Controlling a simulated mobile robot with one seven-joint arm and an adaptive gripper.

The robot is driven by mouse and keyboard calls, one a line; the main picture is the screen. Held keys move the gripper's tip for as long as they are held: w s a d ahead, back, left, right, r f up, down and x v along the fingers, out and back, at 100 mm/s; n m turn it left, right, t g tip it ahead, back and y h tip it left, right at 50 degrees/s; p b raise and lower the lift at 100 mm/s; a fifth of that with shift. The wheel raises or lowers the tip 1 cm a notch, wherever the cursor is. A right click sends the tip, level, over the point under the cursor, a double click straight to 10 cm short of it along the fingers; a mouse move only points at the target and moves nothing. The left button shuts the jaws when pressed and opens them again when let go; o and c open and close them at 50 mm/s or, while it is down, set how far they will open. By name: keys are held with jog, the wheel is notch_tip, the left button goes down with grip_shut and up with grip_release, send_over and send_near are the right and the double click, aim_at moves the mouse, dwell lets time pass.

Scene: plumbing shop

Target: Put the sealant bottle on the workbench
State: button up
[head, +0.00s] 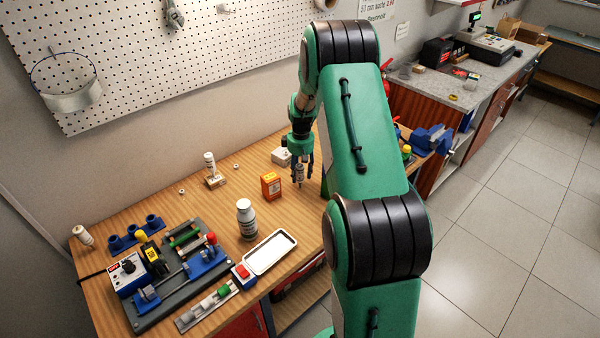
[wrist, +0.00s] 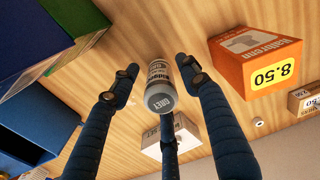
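A small white-and-grey bottle (wrist: 159,82) with dark print and a grey end marked GREY shows between my fingers in the wrist view. It is also in the head view (head: 300,173), over the wooden workbench (head: 180,210). My gripper (head: 303,170) points down around it. In the wrist view my gripper (wrist: 157,75) has its fingers spread, with narrow gaps on both sides of the bottle; it looks open. I cannot tell whether the third finger touches it. Whether the bottle stands on the bench is also unclear.
An orange box (head: 270,186) stands just left of my gripper, and a white box (head: 281,156) stands behind. A small bottle (head: 209,163), a white tray (head: 270,251) and a clamp fixture (head: 170,270) occupy the left. A blue vise (head: 432,139) is at right.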

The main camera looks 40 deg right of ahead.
jog(key=shift+r, duration=0.1)
notch_tip(320, 180, up, 12)
jog(key=shift+s+r+p, duration=0.1)
jog(key=shift+p, duration=0.45)
dwell(0.3)
dwell(0.5)
